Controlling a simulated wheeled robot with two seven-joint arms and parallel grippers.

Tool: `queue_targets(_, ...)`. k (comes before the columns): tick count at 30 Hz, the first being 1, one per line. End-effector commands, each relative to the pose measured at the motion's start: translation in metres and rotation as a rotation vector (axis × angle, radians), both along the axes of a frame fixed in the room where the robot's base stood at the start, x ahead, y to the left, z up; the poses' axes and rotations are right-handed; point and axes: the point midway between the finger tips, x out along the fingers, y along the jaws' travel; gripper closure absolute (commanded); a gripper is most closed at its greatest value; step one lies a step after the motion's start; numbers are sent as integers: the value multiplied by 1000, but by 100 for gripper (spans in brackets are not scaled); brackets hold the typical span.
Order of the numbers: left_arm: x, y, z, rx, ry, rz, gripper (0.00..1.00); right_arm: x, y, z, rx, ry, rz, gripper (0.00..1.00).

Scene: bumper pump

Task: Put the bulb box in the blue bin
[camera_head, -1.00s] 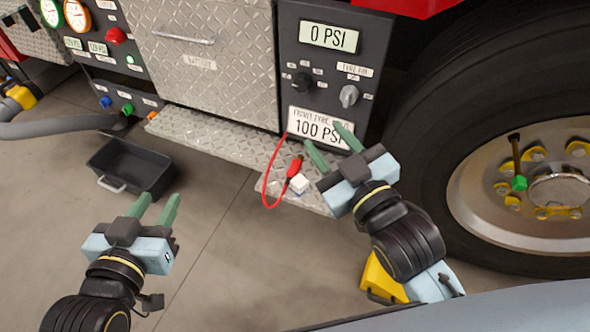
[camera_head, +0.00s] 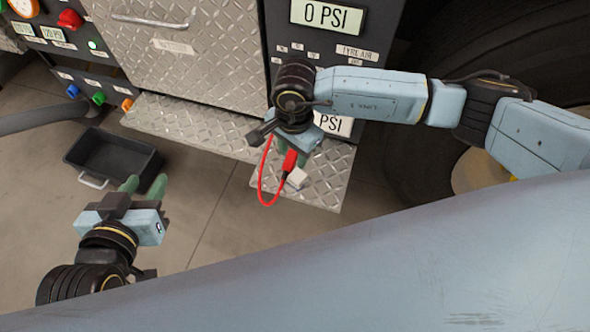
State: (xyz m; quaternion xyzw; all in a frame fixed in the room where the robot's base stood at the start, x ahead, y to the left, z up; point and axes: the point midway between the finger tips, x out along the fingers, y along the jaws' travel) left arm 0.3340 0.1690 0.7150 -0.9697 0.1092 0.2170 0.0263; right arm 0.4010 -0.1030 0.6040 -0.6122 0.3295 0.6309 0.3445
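A small white box (camera_head: 297,178), perhaps the bulb box, sits on the diamond-plate step beside a red clamp (camera_head: 290,160) on a red cable loop. No printing on it is readable. My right gripper (camera_head: 291,152) points down just above the clamp and box. Its fingers are largely hidden by its own body, so I cannot tell how far apart they are or whether they touch anything. No clearly blue bin shows.
The diamond-plate step (camera_head: 190,125) runs below a metal cabinet (camera_head: 185,60) and a gauge panel (camera_head: 340,40). A large tyre (camera_head: 480,60) stands at the right. A grey hose (camera_head: 45,118) lies at the left. The floor between bin and step is clear.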

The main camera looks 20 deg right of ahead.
Motion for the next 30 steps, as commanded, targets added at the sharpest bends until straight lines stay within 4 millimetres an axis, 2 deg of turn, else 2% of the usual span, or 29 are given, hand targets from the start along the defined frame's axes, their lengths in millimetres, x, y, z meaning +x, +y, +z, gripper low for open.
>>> queue_targets(2,1,-1,1,-4,-13,-3,64,4,-8,-3,-34,-13,6,60)
queue_targets(14,19,-21,63,-115,-399,-35,64,4,-7,-46,-34,-12,6,60)
queue_targets(24,13,-28,114,-208,-702,-53,64,4,-7,-76,-32,-11,6,60)
queue_targets(30,9,-29,126,-229,-769,-56,64,4,-7,-82,-31,-12,6,60)
